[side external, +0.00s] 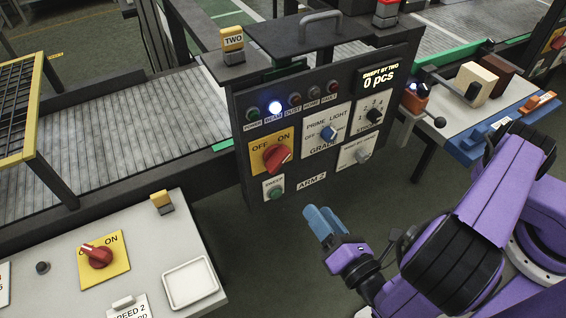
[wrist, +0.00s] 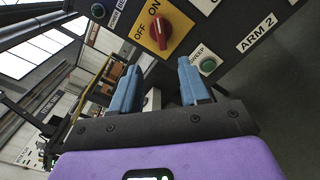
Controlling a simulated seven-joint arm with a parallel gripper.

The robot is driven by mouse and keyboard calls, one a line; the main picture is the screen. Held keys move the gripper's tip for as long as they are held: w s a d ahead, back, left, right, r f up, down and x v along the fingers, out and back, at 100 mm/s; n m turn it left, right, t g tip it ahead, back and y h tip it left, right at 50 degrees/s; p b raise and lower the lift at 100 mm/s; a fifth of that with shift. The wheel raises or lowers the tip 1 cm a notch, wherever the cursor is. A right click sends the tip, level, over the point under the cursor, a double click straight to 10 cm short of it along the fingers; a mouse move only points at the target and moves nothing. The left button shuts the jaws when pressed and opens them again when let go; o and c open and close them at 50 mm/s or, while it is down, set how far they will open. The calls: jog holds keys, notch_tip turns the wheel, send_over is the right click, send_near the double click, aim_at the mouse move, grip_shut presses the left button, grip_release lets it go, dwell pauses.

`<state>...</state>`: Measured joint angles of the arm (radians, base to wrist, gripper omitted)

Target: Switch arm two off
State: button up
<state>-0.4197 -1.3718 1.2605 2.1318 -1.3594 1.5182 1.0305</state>
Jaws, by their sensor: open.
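The arm 2 panel (side external: 318,180) is a dark upright box marked ARM-2. Its red rotary knob (side external: 277,156) sits on a yellow plate (side external: 257,139) with OFF at left and ON at right. The knob's handle slants up toward the ON side; in the wrist view the knob (wrist: 157,35) also appears turned toward ON. My gripper (side external: 322,222) has blue fingers, is open and empty, and is in front of and below the panel, apart from it. In the wrist view its fingertips (wrist: 158,72) are spread below the knob.
A green SWEEP button (side external: 275,193), a blue GRADE knob (side external: 328,133) and a black selector (side external: 373,116) share the panel. A handle (side external: 320,22) stands on top. Another red OFF/ON knob (side external: 98,256) is on the grey desk (side external: 60,285) at left. A conveyor (side external: 110,135) runs behind.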

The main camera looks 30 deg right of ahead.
aim_at(282, 163)
jog(key=w, duration=1.6)
jog(key=shift+d, duration=0.1)
jog(key=shift+s, duration=0.1)
grip_shut()
